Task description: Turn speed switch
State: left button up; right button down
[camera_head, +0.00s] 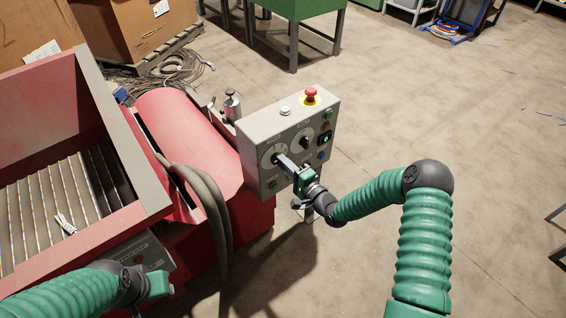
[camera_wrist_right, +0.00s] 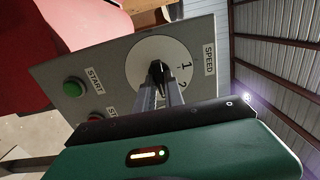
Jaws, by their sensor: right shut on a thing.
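The speed switch is a black knob (camera_wrist_right: 156,70) on a round white dial (camera_wrist_right: 158,52) marked SPEED, with the numbers 1 and 2. It sits on the grey control box (camera_head: 252,140), at the left dial of its front face in the head view. My right gripper (camera_head: 283,162) reaches this dial from the front; in the wrist view its two fingers (camera_wrist_right: 160,92) are shut on the knob. The fingers partly cover the knob, and I cannot tell exactly where its pointer aims. My left gripper (camera_head: 155,284) is at the lower left, its fingers not clearly visible.
A red emergency stop (camera_head: 311,93) stands on top of the box. A green START button (camera_wrist_right: 74,87) and a red button (camera_wrist_right: 95,117) are near the knob. A second dial (camera_head: 304,139) is beside it. A red machine (camera_head: 180,115) with thick hoses (camera_head: 213,205) stands left.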

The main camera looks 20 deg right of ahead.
jog(key=shift+d+f, duration=0.1)
jog(key=shift+d, duration=0.1)
jog(key=c, duration=1.4)
grip_release()
jog(key=shift+c, duration=0.2)
jog(key=p+v, duration=0.3)
jog(key=v, duration=1.3)
jog(key=shift+s+d, duration=0.15)
jog(key=shift+s, duration=0.25)
